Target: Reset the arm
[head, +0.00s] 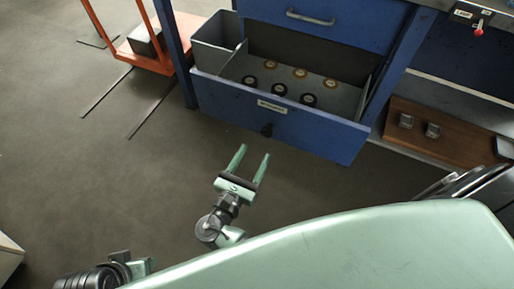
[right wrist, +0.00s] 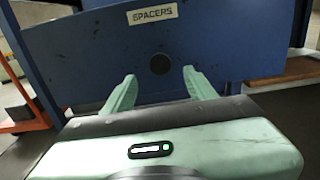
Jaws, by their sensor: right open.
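My right gripper (head: 252,163) is open and empty. Its two green fingers point toward the front of a blue drawer (head: 325,140), with a gap between them and the drawer. In the right wrist view the fingers (right wrist: 160,88) frame the dark round knob (right wrist: 160,63) below a label reading SPACERS (right wrist: 152,14). The knob also shows in the head view (head: 267,130). The drawer is pulled open and holds several round spacers, some black (head: 279,90) and some tan (head: 299,73). A dark and green part of my body shows at the lower left; no left gripper fingers can be made out.
A grey bin (head: 212,50) sits at the drawer's left. A closed blue drawer (head: 330,20) is above. A wooden board (head: 455,140) with two small metal blocks (head: 432,131) lies at right. An orange cart (head: 136,55) stands at upper left. The floor left of my gripper is clear.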

